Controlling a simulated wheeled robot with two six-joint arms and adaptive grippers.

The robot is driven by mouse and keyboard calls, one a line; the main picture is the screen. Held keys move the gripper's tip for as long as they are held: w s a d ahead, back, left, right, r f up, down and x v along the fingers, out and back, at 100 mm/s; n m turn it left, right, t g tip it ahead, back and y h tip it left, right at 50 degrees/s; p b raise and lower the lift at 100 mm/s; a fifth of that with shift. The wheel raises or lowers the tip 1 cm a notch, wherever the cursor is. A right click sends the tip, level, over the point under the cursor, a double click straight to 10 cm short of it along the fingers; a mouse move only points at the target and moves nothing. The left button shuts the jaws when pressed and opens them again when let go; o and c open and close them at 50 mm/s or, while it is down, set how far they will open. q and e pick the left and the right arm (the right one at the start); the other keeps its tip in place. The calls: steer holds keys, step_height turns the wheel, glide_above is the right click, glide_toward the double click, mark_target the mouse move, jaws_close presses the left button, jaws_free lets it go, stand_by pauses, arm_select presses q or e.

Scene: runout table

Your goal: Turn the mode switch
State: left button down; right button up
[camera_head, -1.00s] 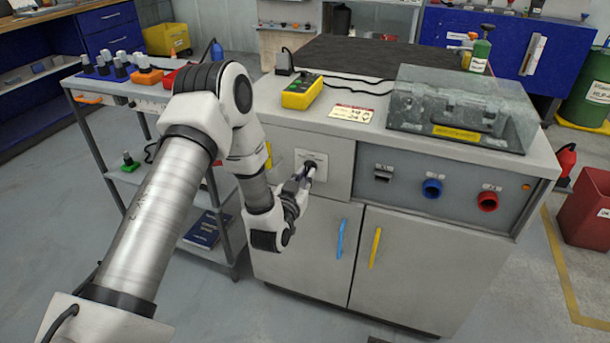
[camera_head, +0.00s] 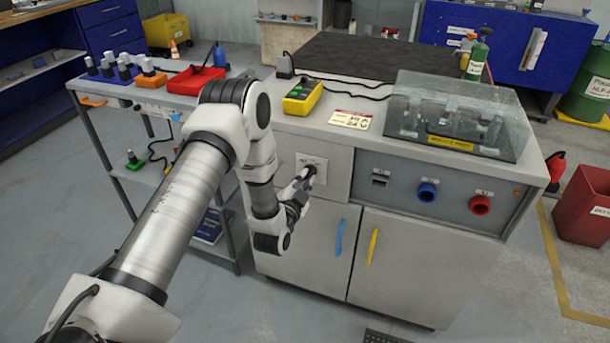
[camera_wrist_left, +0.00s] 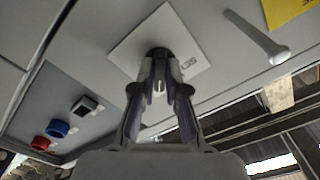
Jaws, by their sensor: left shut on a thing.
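The mode switch is a dark knob (camera_wrist_left: 158,53) on a white square plate (camera_wrist_left: 185,45) on the front of the grey cabinet. In the head view the plate (camera_head: 318,161) sits left of the blue and red sockets. My left gripper (camera_head: 309,171) is at the plate, with its fingers closed on the knob. The left wrist view shows both fingertips (camera_wrist_left: 159,75) around the knob, with a light mark between them. The fingers hide most of the knob, so its exact angle cannot be told. My right gripper is in neither view.
The grey cabinet top (camera_head: 350,90) carries a yellow pendant box (camera_head: 303,97), a label card (camera_head: 350,120) and a clear-covered fixture (camera_head: 455,115). Blue (camera_head: 340,238) and yellow (camera_head: 372,247) door handles are below. A shelf cart (camera_head: 125,95) stands left, close to my arm.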

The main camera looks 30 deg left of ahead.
arm_select(q)
steer(key=shift+m, duration=0.4)
steer(key=c, duration=1.2)
jaws_free()
steer(key=v, duration=0.7)
steer(key=shift+s, duration=0.25)
